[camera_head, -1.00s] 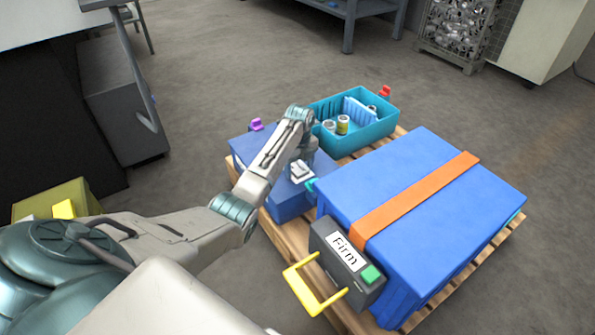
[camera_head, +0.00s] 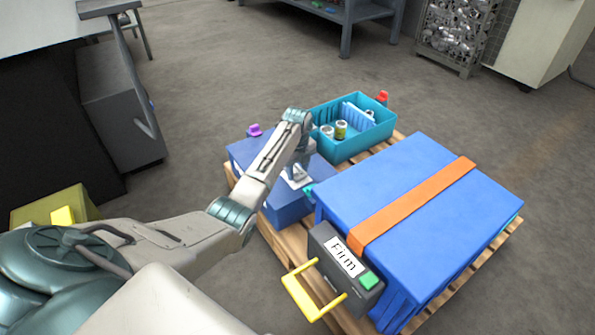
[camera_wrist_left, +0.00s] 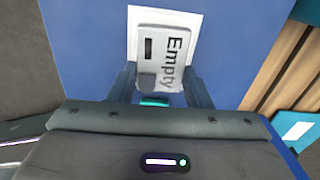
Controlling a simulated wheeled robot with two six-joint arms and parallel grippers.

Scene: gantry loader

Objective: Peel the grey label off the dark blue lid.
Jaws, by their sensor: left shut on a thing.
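The dark blue lid (camera_head: 245,153) tops a low box on the pallet, and it fills much of the left wrist view (camera_wrist_left: 80,50). The grey label (camera_wrist_left: 165,50) reads "Empty" and lies over a white square patch (camera_wrist_left: 133,20) on the lid. My left gripper (camera_head: 297,176) is low over the lid. In the left wrist view the left gripper (camera_wrist_left: 160,92) has a finger on each side of the label's near part and is shut on it. I cannot tell whether the label is lifted off the patch. My right gripper is not in view.
A large blue crate (camera_head: 425,180) with an orange strap (camera_head: 410,205) stands close to the right. A grey box marked "Firm" (camera_head: 335,265) with a yellow handle is at its front. A teal bin (camera_head: 350,150) holding cans is behind. All stand on a wooden pallet (camera_head: 290,240).

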